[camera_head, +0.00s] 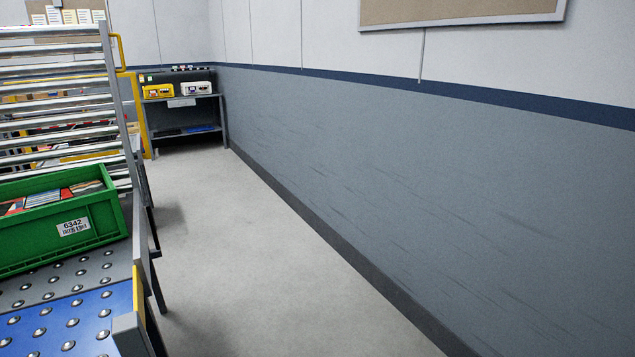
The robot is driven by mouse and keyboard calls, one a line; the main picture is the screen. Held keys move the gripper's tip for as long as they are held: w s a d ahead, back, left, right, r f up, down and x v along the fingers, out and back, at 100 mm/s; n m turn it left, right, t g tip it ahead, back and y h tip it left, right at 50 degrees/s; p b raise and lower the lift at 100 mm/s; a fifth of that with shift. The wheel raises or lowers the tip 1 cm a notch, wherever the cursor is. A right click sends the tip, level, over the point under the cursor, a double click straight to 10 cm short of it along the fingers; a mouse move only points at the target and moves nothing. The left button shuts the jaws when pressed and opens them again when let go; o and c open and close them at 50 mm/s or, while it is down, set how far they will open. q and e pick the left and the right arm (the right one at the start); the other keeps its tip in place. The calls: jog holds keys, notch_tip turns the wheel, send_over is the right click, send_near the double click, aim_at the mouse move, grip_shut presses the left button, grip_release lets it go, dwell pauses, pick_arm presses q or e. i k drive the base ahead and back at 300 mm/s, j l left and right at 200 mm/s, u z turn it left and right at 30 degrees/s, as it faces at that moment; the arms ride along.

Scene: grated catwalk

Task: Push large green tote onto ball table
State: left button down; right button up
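A large green tote (30,236) with a white label reading 6342 is at the left edge of the head view, its left part cut off. It holds several flat, colourful items. It rests on the ball table (85,274), whose grey and blue surface with metal balls shows in front of it. Behind the tote is a roller conveyor (55,70) with bare metal rollers; whether the tote still overlaps the rollers is hard to tell. Neither of my grippers is in view.
A grey side rail and a yellow-edged end post (139,295) bound the table's right side. Clear floor (230,240) runs between it and the grey-blue wall (440,190). A shelf bench (185,110) with yellow and white devices stands at the far end.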

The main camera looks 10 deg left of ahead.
aim_at(45, 220)
jog(key=i+l+z, duration=0.25)
jog(key=i, duration=0.25)
jog(key=i+z, duration=0.2)
jog(key=i, duration=0.3)
jog(key=i+j+u, duration=0.1)
jog(key=i+u, duration=0.65)
jog(key=i+l+u, duration=0.1)
jog(key=u, duration=0.25)
jog(key=i+l, duration=0.05)
jog(key=i, duration=0.05)
